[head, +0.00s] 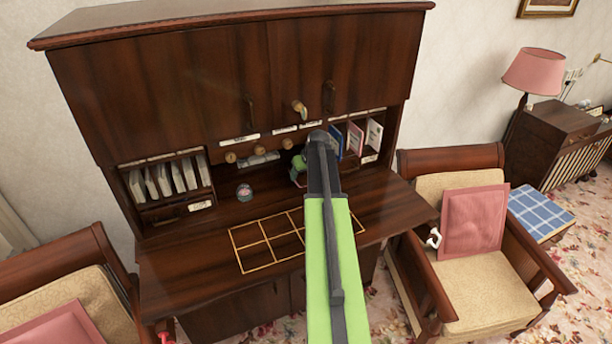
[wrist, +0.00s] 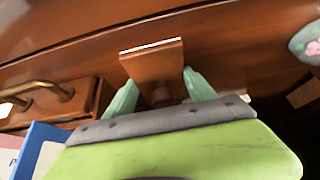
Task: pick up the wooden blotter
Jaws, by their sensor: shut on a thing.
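The wooden blotter (wrist: 152,62) is a brown wooden piece with a flat, pale-edged plate and a knob-like part below it in the wrist view. My gripper (wrist: 160,84) has its two pale green fingers on either side of it and is shut on it. In the head view my gripper (head: 299,168) is over the back of the desk top, below the row of knobs. There my arm mostly hides the blotter. I cannot tell whether the blotter touches the desk.
The dark wooden desk (head: 190,265) bears a yellow-lined grid (head: 268,239). A round paperweight (head: 244,192) lies left of my gripper. Upright books (head: 355,138) stand close on the right, and more books (head: 165,180) at left. An armchair (head: 470,265) stands at right.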

